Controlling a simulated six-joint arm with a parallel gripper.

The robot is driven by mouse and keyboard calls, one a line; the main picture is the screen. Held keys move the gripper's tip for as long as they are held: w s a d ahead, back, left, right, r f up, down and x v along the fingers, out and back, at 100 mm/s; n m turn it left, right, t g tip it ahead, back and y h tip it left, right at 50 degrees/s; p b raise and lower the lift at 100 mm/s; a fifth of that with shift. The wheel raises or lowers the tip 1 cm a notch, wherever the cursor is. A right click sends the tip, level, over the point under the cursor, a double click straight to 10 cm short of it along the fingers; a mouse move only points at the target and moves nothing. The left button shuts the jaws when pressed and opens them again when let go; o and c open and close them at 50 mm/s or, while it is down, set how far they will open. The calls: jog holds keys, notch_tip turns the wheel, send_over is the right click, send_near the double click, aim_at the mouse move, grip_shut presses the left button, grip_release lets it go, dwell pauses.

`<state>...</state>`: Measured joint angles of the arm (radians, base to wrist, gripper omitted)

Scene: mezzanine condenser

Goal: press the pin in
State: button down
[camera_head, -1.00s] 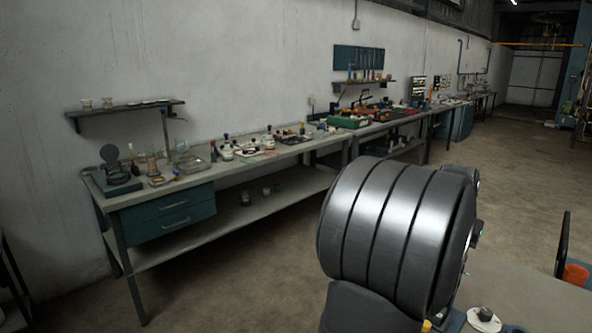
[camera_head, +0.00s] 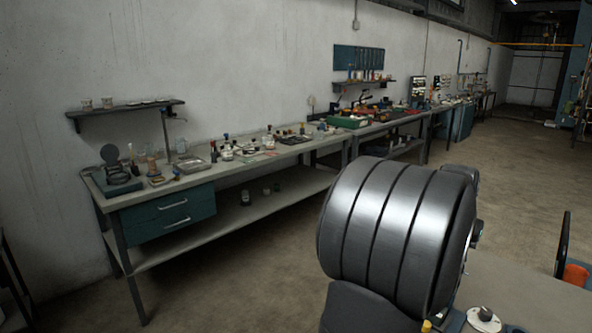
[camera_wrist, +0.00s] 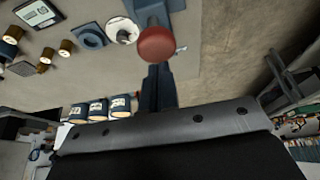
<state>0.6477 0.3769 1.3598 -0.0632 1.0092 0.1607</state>
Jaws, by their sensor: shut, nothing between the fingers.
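In the wrist view my gripper (camera_wrist: 159,70) is shut, its dark blue-grey fingers pointing up the picture from the black wrist edge. A round red head (camera_wrist: 156,44), perhaps the pin's, shows right at the fingertips. I cannot tell whether the fingers touch it. A blue-grey fixture (camera_wrist: 152,10) shows just beyond the red head. The shaft of the pin and any hole under it are hidden. The head view does not show my gripper; my arm blocks part of that view.
Around the fixture on the beige bench (camera_wrist: 190,85) are a white disc (camera_wrist: 122,31), a blue square plate (camera_wrist: 88,36) and several small brown cylinders (camera_wrist: 47,56). Blue-and-white cups (camera_wrist: 97,109) stand lower left. An orange cup (camera_head: 575,274) shows at the head view's right edge.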

jog(key=shift+f, duration=0.1)
jog(key=shift+f, duration=1.7)
jog(key=shift+s+f, duration=0.1)
jog(key=shift+f, duration=0.05)
jog(key=shift+r, duration=2.8)
